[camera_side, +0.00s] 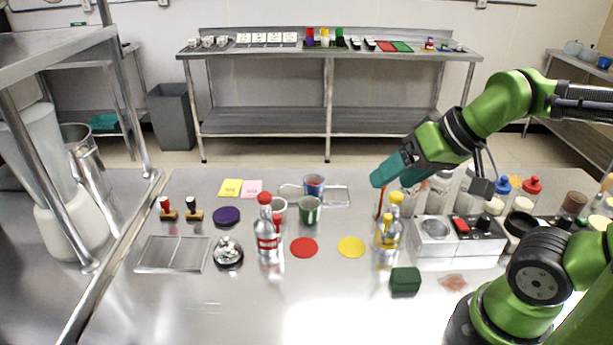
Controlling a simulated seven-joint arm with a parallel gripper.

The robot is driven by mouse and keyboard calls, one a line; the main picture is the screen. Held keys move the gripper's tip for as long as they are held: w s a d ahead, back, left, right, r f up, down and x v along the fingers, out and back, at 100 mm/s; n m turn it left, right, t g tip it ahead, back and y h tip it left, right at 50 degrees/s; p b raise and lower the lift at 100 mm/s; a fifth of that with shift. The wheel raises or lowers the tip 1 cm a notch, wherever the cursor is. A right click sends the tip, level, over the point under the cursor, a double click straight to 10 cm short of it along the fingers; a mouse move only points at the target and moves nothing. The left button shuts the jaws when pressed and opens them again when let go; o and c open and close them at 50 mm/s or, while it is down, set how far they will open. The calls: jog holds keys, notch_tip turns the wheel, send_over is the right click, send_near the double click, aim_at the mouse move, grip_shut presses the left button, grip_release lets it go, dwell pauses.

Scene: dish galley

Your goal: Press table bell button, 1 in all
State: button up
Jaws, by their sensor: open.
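The table bell (228,250) is a shiny silver dome on a dark base, on the steel counter left of centre. Its button shows as a small spot on top and nothing covers it. My gripper (380,204) is at the end of a green arm with a teal hand, right of centre and well to the right of the bell. It points down and left, above the counter near the yellow-capped bottles, and is open. Its fingers are small and partly lost against the bottles behind.
Red-capped bottles (267,230) stand just right of the bell. A metal rack (172,254) lies to its left. Yellow-capped bottles (388,235) stand below my gripper. A green block (405,281) and a burner unit (457,242) are on the right. The front left counter is clear.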

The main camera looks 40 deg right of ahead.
grip_shut()
dwell(1.4)
